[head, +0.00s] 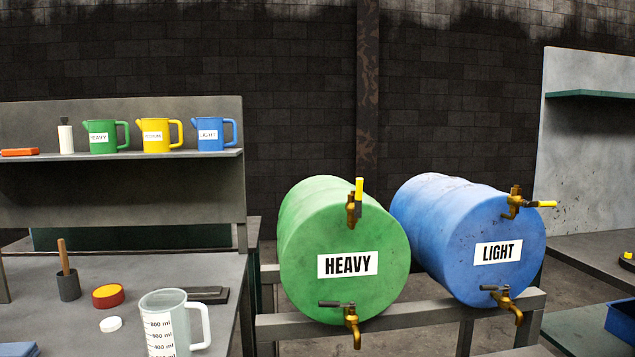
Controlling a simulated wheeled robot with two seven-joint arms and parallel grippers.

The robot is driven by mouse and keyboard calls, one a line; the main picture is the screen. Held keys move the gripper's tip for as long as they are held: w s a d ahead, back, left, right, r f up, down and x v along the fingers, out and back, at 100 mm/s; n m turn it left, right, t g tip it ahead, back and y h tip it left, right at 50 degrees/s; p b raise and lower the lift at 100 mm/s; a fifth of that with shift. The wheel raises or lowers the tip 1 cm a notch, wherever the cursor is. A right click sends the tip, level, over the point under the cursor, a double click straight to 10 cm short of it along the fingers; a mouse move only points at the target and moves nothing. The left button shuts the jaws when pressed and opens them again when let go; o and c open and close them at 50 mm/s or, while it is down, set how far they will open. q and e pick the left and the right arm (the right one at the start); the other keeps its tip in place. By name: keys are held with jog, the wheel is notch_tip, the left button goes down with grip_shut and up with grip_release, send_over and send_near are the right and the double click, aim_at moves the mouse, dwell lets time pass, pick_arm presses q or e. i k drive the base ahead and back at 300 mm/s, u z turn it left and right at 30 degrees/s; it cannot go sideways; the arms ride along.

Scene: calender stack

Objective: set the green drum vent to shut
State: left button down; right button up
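The green drum (330,225) lies on its side on a grey rack, with a white HEAVY label on its front face. Its vent (353,210) is a brass valve near the top of that face, and the vent's yellow-tipped handle (359,188) stands upright. A brass tap (351,323) sits at the bottom of the same face, with its dark handle lying sideways to the left. Neither of my grippers is in view, and nothing touches the vent.
The blue drum (455,225), labelled LIGHT, lies to the right; its vent handle (540,204) points sideways to the right. A bench at left holds a clear measuring jug (165,325). Coloured jugs stand on the shelf above (200,155). The space before the green drum's face looks clear.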

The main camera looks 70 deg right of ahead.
aim_at(359, 181)
jog(key=z, duration=0.05)
jog(key=i, duration=1)
jog(key=z, duration=2.15)
